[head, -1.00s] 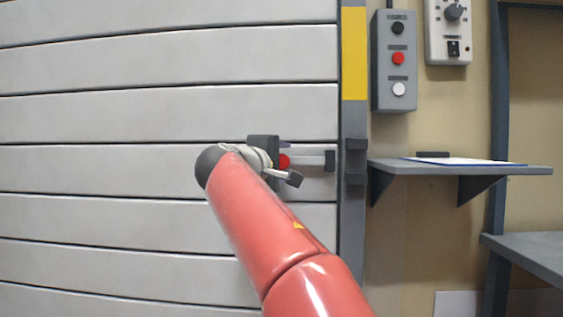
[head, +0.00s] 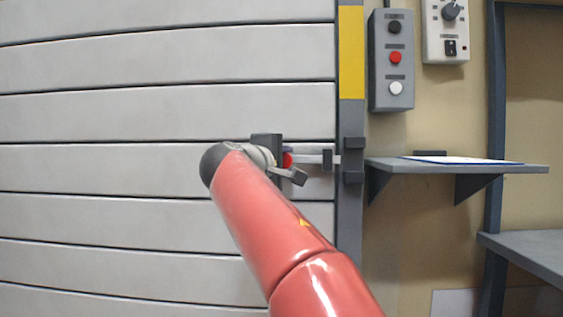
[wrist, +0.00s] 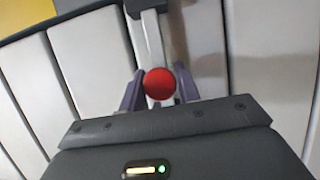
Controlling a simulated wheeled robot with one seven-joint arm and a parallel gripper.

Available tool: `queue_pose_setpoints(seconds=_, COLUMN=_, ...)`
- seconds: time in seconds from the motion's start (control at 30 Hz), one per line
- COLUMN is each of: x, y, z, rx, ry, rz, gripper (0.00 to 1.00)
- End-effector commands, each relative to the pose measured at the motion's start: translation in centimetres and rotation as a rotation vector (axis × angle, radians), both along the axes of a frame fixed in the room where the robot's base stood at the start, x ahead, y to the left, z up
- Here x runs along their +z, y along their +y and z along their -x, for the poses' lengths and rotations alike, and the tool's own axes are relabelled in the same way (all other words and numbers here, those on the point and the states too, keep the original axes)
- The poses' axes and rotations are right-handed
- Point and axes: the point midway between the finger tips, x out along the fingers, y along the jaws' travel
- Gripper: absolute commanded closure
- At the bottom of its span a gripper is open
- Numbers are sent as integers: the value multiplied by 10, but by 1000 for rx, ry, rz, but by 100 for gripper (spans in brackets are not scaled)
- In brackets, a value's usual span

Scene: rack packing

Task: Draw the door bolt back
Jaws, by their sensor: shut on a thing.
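The door bolt is a pale bar (head: 312,159) lying level on the white slatted door. The bolt bar (wrist: 152,38) runs away behind the knob. My gripper hides the bolt's left part in the head view.
A grey shelf (head: 520,168) with a paper on it juts out right of the post. A three-button box (head: 391,85) and a switch box (head: 446,25) hang above. A grey bench (head: 535,250) stands at lower right. The door left of my arm is clear.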

Motion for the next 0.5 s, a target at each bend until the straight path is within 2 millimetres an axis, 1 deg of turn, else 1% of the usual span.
queue_pose_setpoints(seconds=0.03, x=-1, y=0, z=0, rx=-2, ry=1, rz=0, gripper=64)
queue_pose_setpoints(seconds=0.17, x=-1, y=0, z=0, rx=-2, ry=1, rz=0, gripper=47)
queue_pose_setpoints(seconds=0.4, x=0, y=0, z=0, rx=-1, ry=1, rz=0, gripper=46)
queue_pose_setpoints(seconds=0.5, x=0, y=2, z=4, rx=0, ry=0, rz=0, gripper=46)
